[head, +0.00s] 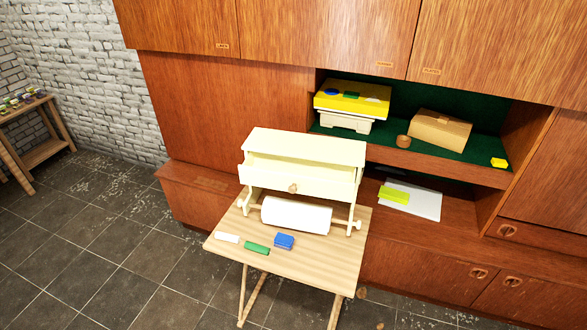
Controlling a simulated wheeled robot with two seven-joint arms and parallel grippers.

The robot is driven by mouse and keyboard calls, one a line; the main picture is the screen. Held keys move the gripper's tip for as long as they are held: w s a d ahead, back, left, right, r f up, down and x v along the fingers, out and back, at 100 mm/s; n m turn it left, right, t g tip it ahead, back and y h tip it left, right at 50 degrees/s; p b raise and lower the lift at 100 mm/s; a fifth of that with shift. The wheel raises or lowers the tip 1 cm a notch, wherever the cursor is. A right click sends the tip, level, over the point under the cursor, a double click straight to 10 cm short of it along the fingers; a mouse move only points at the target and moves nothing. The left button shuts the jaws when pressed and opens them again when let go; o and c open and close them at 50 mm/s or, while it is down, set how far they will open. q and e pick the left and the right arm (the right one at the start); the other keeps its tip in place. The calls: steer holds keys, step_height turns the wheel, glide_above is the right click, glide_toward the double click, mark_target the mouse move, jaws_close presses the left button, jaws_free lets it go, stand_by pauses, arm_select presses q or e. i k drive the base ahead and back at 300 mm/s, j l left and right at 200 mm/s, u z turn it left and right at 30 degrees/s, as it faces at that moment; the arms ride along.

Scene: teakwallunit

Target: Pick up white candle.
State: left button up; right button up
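A small white stick-like piece (228,237), which looks like the white candle, lies on its side near the left front edge of the light wooden folding table (320,262). A green piece (257,248) of similar shape lies just to its right, apart from it. A blue block (284,241) lies further right on the same table. Neither of my grippers is in the head view.
A cream stand with a drawer (300,179) and a white paper roll (296,215) fills the table's back. The wall unit's green-lined shelf holds a yellow box (338,102) and a brown box (440,130). The table's right front is clear.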

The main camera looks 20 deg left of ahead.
mark_target(225, 237)
steer(key=u, duration=1.1)
steer(key=i+l, duration=0.1)
steer(key=l, duration=0.2)
steer(key=i+l, duration=0.1)
steer(key=l, duration=0.2)
steer(key=i+l, duration=0.1)
steer(key=l, duration=0.2)
steer(key=u, duration=0.05)
